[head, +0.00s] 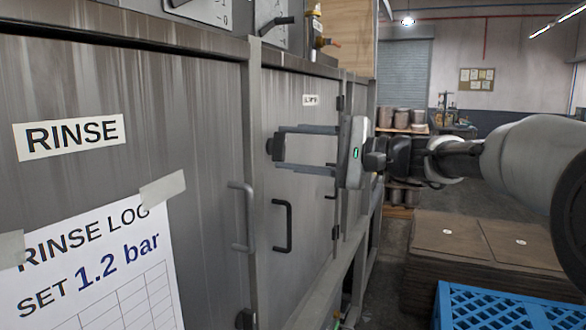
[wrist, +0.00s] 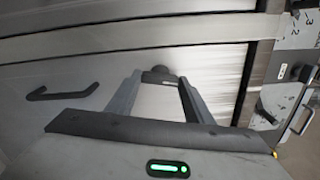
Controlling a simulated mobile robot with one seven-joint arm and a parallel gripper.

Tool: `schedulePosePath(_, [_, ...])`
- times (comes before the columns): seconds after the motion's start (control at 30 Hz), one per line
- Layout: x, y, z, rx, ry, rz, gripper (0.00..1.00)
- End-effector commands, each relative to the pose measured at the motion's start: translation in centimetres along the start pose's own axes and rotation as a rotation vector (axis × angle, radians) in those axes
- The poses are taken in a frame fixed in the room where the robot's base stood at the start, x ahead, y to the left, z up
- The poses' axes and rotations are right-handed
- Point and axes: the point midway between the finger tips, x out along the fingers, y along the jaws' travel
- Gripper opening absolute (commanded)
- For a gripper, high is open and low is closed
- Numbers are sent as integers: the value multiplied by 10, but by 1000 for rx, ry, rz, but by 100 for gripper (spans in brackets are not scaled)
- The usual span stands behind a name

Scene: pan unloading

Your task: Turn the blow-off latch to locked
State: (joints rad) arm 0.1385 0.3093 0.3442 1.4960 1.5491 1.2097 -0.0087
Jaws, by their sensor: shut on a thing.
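The blow-off latch is a small dark knob (head: 273,149) on the upper part of the grey metal door right of the RINSE panel. My gripper (head: 279,150) reaches in from the right, with one long finger above the latch and one below. In the wrist view the latch (wrist: 158,74) is a dark rounded piece between the tips of my gripper (wrist: 159,78), and the fingers are shut on it. A small label (head: 311,100) sits on the door, too small to read. The fingers partly hide the latch, and I cannot tell its setting.
A black door handle (head: 287,226) and a grey handle (head: 241,216) stick out below. A control panel (head: 276,25) with a dark lever is above. A blue crate (head: 510,309) and a stack of brown sheets (head: 500,245) stand at lower right. A narrow floor strip is clear.

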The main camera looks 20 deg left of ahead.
Motion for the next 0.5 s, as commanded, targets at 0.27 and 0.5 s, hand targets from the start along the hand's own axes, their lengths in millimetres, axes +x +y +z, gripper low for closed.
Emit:
schedulePosePath(0.27, [0,3,0,-161,0,0,24])
schedulePosePath(0.5, [0,1,0,-226,0,1,24])
